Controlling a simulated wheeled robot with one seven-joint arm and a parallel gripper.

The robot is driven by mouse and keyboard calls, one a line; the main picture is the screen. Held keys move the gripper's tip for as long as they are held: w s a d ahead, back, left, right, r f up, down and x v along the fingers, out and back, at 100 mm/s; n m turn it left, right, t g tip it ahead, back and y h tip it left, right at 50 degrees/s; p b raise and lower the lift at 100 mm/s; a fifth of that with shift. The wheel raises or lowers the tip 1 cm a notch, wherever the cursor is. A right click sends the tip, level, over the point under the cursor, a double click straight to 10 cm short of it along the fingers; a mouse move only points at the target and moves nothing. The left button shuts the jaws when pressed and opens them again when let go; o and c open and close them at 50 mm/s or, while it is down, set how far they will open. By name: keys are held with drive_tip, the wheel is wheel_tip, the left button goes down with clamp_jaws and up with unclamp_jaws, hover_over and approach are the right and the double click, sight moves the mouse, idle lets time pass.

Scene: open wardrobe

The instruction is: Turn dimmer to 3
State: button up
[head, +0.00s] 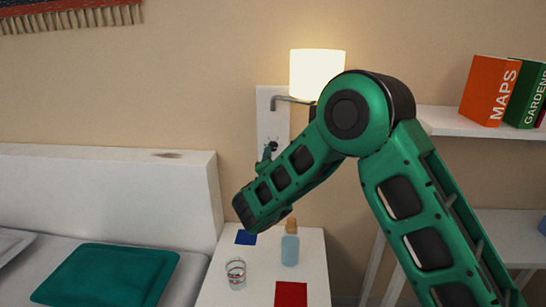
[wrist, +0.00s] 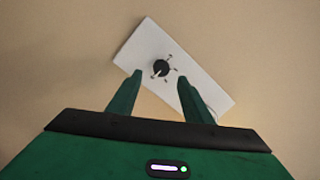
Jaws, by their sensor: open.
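The dimmer is a round black knob (wrist: 161,68) on a pale rectangular wall plate (wrist: 200,78), which looks tilted in the wrist view. A light pointer mark on the knob points to the lower left of that view, and small dark marks sit around it, too small to read. My gripper (wrist: 160,78) is open, its two green fingers apart below and either side of the knob. I cannot tell how far the tips are from the plate. In the head view the plate (head: 272,120) is under the lamp, and my gripper partly covers its lower end.
A lit wall lamp (head: 317,73) hangs above, close to my arm. Below are a glass (head: 235,272) and a bottle (head: 290,248) on a white bedside table (head: 213,290). A bed headboard (head: 110,185) is at left, and a shelf with books (head: 490,92) at right.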

drive_tip(key=shift+s+d, duration=0.15)
drive_tip(key=shift+s, duration=1.8)
drive_tip(key=w+d+r+m+g+h, duration=0.15)
drive_tip(key=d+h, duration=0.25)
drive_tip(key=d, duration=0.9)
drive_tip(key=s+d+g+h, duration=0.2)
drive_tip(key=s+d+g, duration=0.3)
drive_tip(key=d, duration=1)
drive_tip(key=s+d+g+h, duration=0.25)
drive_tip(key=s+d, duration=0.45)
drive_tip(key=d, duration=0.7)
drive_tip(key=s+d+f+n+g+y, duration=0.1)
drive_tip(key=s+d+g, duration=0.25)
drive_tip(key=s, duration=0.55)
drive_tip(key=s+d+g+y, duration=0.1)
drive_tip(key=s+d+g, duration=0.1)
drive_tip(key=s+d, duration=0.5)
drive_tip(key=s+a+f+n+g+y, duration=0.1)
drive_tip(key=s+a+n+y, duration=0.1)
drive_tip(key=s, duration=0.9)
drive_tip(key=s+a+n+g+y, duration=0.2)
drive_tip(key=s+a, duration=0.3)
drive_tip(key=s, duration=0.6)
drive_tip(key=shift+s+a+f+n+y, duration=0.25)
drive_tip(key=shift+f+n+y, duration=0.1)
drive_tip(key=shift+y, duration=0.4)
